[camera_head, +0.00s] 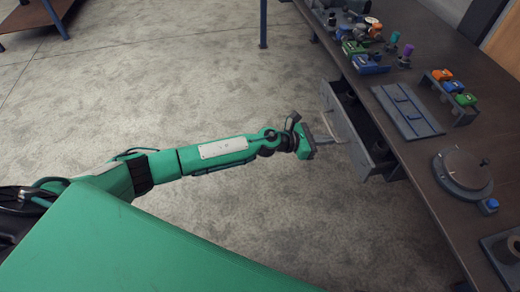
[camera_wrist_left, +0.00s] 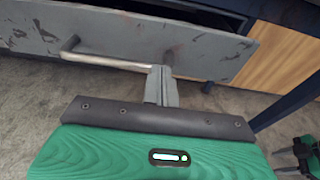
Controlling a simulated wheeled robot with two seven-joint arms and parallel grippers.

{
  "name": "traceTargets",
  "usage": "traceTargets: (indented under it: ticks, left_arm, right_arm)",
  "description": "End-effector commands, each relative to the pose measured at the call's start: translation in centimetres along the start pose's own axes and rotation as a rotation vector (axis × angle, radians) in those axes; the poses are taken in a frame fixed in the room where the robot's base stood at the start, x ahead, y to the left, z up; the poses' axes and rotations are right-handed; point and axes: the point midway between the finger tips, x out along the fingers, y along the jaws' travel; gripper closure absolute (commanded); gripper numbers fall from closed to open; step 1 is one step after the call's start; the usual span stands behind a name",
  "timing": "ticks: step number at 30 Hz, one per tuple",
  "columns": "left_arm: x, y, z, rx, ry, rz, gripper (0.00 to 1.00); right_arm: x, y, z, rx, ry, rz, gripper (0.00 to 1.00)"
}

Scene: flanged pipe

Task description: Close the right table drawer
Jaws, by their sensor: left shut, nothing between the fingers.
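The table drawer (camera_head: 348,130) is a grey box front pulled out from under the table's front edge, with dark objects showing inside it. Its front (camera_wrist_left: 120,35) and bar handle (camera_wrist_left: 110,62) also show in the left wrist view. My left gripper (camera_head: 338,140) is shut and empty, with its fingertips right at the drawer front. In the left wrist view its closed fingers (camera_wrist_left: 161,80) stand beside the right end of the handle; whether they touch the front I cannot tell. My right gripper is not in view.
The brown table (camera_head: 410,165) carries a grey panel (camera_head: 407,110), a round grey fixture (camera_head: 463,170), a rack of coloured blocks (camera_head: 452,92) and several small parts at the far end. A blue table leg (camera_head: 263,25) stands beyond.

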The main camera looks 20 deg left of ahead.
Motion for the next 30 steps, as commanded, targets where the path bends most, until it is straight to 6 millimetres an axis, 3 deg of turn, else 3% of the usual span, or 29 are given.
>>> traceTargets:
  ticks: [6,12,30]
  left_arm:
    - [4.3,-0.1,0.8,0.0,-0.002,-0.001,1.0]
    - [6.4,-0.1,1.2,-0.001,0.0,-0.001,1.0]
    - [7.3,0.0,1.8,0.0,-0.007,0.002,1.0]
  right_arm:
    - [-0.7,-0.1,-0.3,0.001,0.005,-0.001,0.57]
    - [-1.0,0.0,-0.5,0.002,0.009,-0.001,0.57]
    - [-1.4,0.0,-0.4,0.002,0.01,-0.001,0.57]
